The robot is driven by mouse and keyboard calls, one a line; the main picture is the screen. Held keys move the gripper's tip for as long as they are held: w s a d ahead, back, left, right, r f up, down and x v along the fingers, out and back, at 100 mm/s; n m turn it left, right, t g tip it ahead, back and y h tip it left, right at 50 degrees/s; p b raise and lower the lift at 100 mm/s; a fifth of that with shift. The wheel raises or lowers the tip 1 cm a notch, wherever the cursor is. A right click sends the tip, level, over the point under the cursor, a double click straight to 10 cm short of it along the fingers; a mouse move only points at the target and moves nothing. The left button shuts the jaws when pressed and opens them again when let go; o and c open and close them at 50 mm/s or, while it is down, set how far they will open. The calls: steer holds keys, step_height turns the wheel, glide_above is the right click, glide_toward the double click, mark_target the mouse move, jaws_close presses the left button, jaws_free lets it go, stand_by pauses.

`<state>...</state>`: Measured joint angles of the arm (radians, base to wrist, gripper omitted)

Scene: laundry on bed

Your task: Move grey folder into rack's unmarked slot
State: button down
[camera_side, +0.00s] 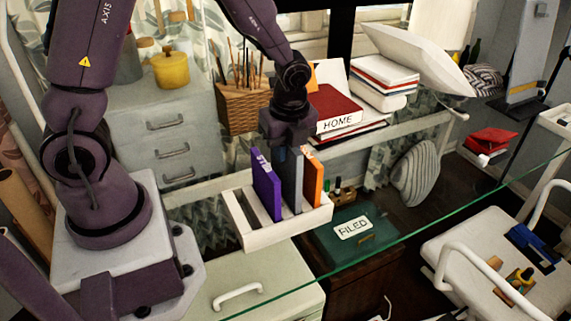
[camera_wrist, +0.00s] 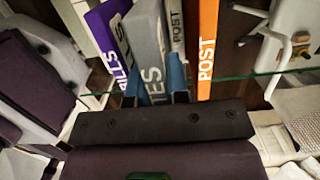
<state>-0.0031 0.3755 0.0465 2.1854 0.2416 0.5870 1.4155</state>
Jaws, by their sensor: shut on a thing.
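The grey folder (camera_side: 292,178) stands upright at the white rack (camera_side: 262,240), between a purple folder (camera_side: 266,184) and an orange folder (camera_side: 313,180). My gripper (camera_side: 288,148) is above the rack, shut on the grey folder's top part. In the wrist view the grey folder (camera_wrist: 150,45) lies between my two blue fingers, its lettering ending in "TES" partly hidden. The purple folder (camera_wrist: 108,35) there reads "BILLS" and the orange one (camera_wrist: 207,40) reads "POST". A grey strip beside the orange folder also reads "POST". Whether the grey folder's lower edge touches the rack's floor is hidden.
The rack's left end looks empty in the side view. A green box (camera_side: 375,243) marked "FILED" sits to its right. A wooden block with sticks (camera_side: 240,108) and a red book (camera_side: 335,103) marked "HOME" stand behind. A glass edge (camera_side: 420,232) crosses in front.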

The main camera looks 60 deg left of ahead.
step_height(320, 180, up, 17)
steer(key=s+m+h, duration=0.2)
steer(key=s+m, duration=0.3)
steer(key=m, duration=1.3)
steer(key=s+m+h, duration=0.2)
steer(key=s+m, duration=0.2)
steer(key=m, duration=1.4)
step_height(320, 180, down, 21)
steer(key=shift+f, duration=0.2)
